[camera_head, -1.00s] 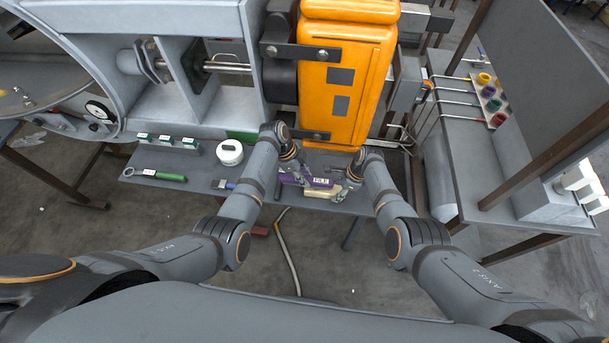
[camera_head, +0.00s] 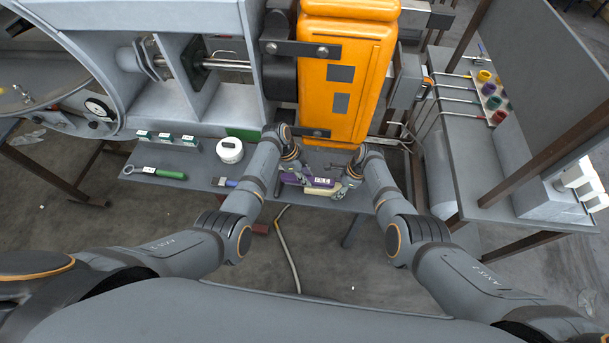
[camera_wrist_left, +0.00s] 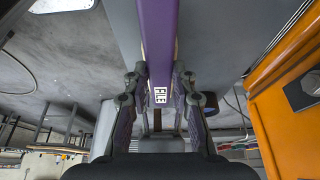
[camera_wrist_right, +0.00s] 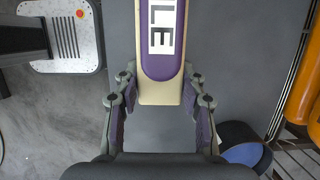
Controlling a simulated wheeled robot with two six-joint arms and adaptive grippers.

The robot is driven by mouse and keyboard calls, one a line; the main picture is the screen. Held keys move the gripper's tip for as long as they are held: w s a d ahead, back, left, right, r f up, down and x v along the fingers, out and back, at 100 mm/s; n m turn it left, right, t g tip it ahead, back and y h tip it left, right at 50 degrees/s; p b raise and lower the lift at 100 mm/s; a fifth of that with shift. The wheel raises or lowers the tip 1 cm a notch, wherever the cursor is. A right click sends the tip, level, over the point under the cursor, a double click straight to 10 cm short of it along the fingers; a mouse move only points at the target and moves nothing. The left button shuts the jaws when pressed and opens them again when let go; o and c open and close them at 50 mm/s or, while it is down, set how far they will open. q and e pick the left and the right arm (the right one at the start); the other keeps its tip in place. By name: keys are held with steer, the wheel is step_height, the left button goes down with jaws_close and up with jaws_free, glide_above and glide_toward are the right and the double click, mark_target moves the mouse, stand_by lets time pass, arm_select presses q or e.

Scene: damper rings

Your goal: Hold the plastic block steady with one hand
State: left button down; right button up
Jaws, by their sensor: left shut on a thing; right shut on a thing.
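A purple bar marked FILE (camera_head: 290,178) lies along a cream plastic block (camera_head: 320,191) low in front of the orange housing. My left gripper (camera_head: 303,178) is shut on the purple bar, which runs away between its fingers in the left wrist view (camera_wrist_left: 158,40). My right gripper (camera_head: 342,186) is shut on the cream block. In the right wrist view the block's cream end (camera_wrist_right: 160,97) shows between the fingers, under the purple bar (camera_wrist_right: 161,65). The bar overlaps the block; whether they touch is hard to tell.
The orange housing (camera_head: 345,75) stands close behind my grippers. A side table (camera_head: 465,150) with coloured rings is at right.

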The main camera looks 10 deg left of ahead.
mark_target(317, 180)
arm_select(q)
steer(key=shift+d+r, duration=0.15)
steer(key=shift+d, duration=3.15)
steer(key=shift+a, duration=3.6)
steer(key=shift+r, duration=2.9)
